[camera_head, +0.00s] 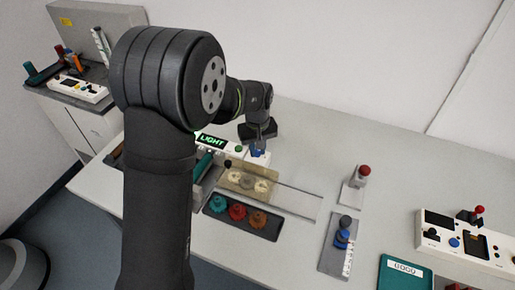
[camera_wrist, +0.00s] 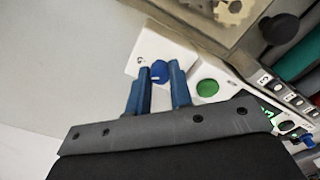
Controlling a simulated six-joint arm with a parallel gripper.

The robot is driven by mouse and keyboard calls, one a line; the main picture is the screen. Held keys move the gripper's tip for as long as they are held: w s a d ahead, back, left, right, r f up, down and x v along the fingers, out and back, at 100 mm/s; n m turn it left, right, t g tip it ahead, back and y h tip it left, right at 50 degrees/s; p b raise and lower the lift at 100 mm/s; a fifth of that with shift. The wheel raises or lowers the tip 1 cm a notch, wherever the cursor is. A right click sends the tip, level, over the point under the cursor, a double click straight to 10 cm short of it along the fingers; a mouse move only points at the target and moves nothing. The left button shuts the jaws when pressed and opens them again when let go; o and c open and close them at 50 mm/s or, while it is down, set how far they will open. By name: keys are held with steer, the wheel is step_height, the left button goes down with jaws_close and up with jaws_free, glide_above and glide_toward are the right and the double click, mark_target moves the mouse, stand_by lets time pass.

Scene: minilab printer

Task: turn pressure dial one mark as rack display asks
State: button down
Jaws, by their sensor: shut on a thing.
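The pressure dial is a small blue knob (camera_wrist: 159,72) on a white panel (camera_wrist: 152,50) in the wrist view, with a white line on its face. My gripper (camera_wrist: 159,70) has its two blue fingers on either side of the knob and is shut on it. In the head view my gripper (camera_head: 258,149) reaches down at the right end of the white rack, and its fingers hide the knob. The rack display (camera_head: 211,141) reads "LIGHT" in green letters; my arm stands close in front of its left side. The dial's marks are too small to read.
A green button (camera_wrist: 207,88) sits beside the right finger. Nearby are a beige tray with pale gears (camera_head: 247,181) and a dark tray (camera_head: 214,207) of coloured gears. A red-topped post (camera_head: 357,178), a blue-ringed stand (camera_head: 341,240) and a control box (camera_head: 465,242) stand rightward.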

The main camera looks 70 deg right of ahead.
mark_target(257, 150)
steer(key=shift+m, duration=2.2)
steer(key=c, duration=1.3)
jaws_free()
step_height(257, 150, up, 18)
steer(key=shift+f, duration=0.25)
steer(key=shift+f, duration=0.15)
step_height(257, 150, down, 17)
steer(key=shift+f, duration=0.15)
